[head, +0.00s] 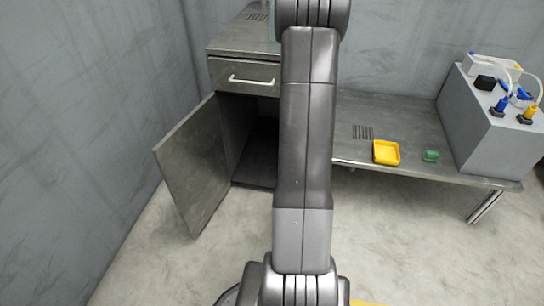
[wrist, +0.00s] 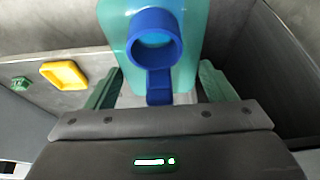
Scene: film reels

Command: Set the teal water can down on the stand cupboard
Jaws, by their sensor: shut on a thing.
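The teal water can (wrist: 185,60) fills the middle of the wrist view, with a blue ring-shaped part and a blue strap on the side facing me. My gripper (wrist: 158,92) is shut on it, one green finger on each side. What lies under the can is hidden. In the head view, the grey metal stand cupboard (head: 232,44) stands at the back left, with a shut drawer and its lower door swung open. My arm hides its right part and my gripper; only a teal sliver shows at the top edge.
A grey bench (head: 405,118) runs right from the cupboard. On it are a yellow tray (head: 386,152), a small green block (head: 430,156) and a grey box (head: 490,130) with cables and coloured parts. The open door (head: 192,165) juts out over the floor. Walls stand behind and left.

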